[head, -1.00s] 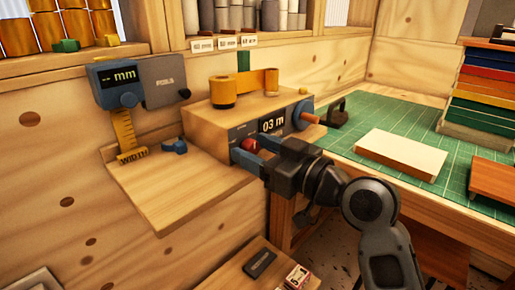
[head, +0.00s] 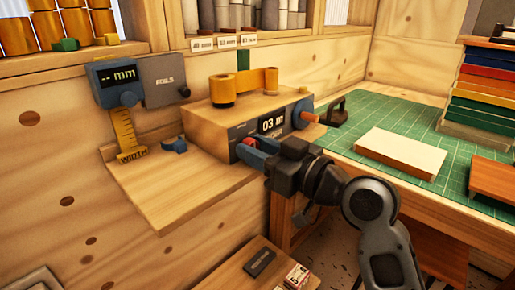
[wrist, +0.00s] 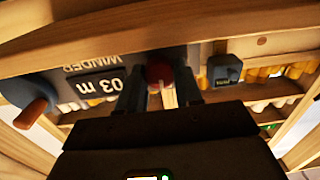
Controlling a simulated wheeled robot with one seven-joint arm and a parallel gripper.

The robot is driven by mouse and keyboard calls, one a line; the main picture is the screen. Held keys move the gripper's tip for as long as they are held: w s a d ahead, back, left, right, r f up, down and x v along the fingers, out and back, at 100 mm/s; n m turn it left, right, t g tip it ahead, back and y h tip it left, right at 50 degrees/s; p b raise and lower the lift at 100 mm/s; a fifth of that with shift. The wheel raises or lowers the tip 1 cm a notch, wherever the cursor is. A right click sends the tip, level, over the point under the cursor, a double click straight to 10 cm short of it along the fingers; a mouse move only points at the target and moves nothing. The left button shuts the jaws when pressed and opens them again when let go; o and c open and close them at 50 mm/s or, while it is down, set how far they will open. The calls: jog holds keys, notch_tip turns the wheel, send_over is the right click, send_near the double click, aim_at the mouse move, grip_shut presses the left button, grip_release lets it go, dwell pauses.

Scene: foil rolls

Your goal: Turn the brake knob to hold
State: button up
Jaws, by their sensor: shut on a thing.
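The winder (head: 243,109) is a wooden box with a dark front panel reading "03 m"; the wrist view shows its panel upside down (wrist: 98,86). The red round brake knob (head: 271,146) is on its front and is mostly hidden in the head view by my blue fingers. In the wrist view the knob (wrist: 159,71) sits between my two fingers, with a small pale mark on it. My gripper (head: 258,152) is shut on the knob; it also shows in the wrist view (wrist: 161,85). I cannot read any hold label.
A blue crank with an orange handle (head: 308,117) is on the winder's right end. A gold roll (head: 222,91) stands on top. A width gauge (head: 122,90) hangs at left above a wooden shelf (head: 180,200). A green mat (head: 370,125) with boards lies right.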

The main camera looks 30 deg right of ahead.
jog(key=shift+m, duration=0.3)
jog(key=m+p, duration=0.2)
jog(key=m, duration=0.3)
jog(key=shift+r+p, duration=0.1)
jog(key=shift+p, duration=0.2)
jog(key=shift+m+p, duration=0.7)
jog(key=shift+m, duration=0.9)
jog(key=shift+d, duration=0.1)
jog(key=o, duration=1)
jog(key=shift+o, duration=0.2)
jog(key=shift+f, duration=0.25)
